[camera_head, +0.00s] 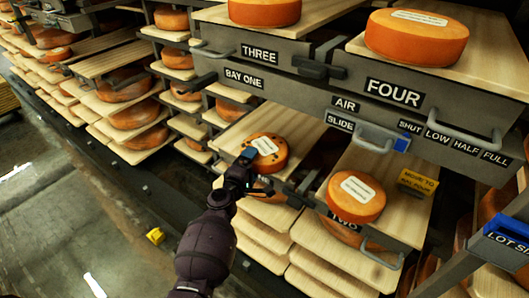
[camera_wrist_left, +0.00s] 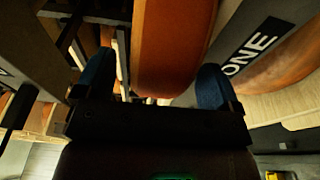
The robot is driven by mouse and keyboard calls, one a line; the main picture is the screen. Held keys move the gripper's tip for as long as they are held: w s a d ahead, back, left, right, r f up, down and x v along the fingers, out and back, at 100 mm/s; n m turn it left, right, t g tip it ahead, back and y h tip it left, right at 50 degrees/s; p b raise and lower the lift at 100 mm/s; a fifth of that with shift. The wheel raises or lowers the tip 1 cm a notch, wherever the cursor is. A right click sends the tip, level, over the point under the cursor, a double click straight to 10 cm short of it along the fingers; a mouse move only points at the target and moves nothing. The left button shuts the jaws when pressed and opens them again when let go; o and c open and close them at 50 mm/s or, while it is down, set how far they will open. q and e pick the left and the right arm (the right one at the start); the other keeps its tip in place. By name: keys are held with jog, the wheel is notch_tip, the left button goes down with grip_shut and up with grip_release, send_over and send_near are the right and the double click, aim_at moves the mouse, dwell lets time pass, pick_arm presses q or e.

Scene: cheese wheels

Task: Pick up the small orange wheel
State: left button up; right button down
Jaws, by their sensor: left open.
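An orange cheese wheel (camera_head: 267,158) with dark spots and a white label lies flat on a pale board in the lower bay. My left gripper (camera_head: 255,168) is open at its near left edge. In the left wrist view my left gripper's blue fingertips (camera_wrist_left: 153,82) are spread, with the orange wheel (camera_wrist_left: 172,45) showing between and beyond them. I cannot tell whether they touch it. Another orange wheel (camera_head: 356,197) of similar size, with a white label, sits on the board marked TWO to the right. My right gripper is not in view.
Larger wheels stand on the upper boards marked THREE (camera_head: 264,10) and FOUR (camera_head: 416,36). Metal handles (camera_head: 375,140) jut from the rack fronts. A yellow sign (camera_head: 418,181) stands right of the second wheel. The floor (camera_head: 100,225) at left is mostly clear.

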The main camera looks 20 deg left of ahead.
pick_arm(q)
jog(key=shift+w, duration=0.35)
jog(key=c, duration=1.6)
jog(key=shift+w+d+r, duration=0.1)
jog(key=shift+r, duration=0.15)
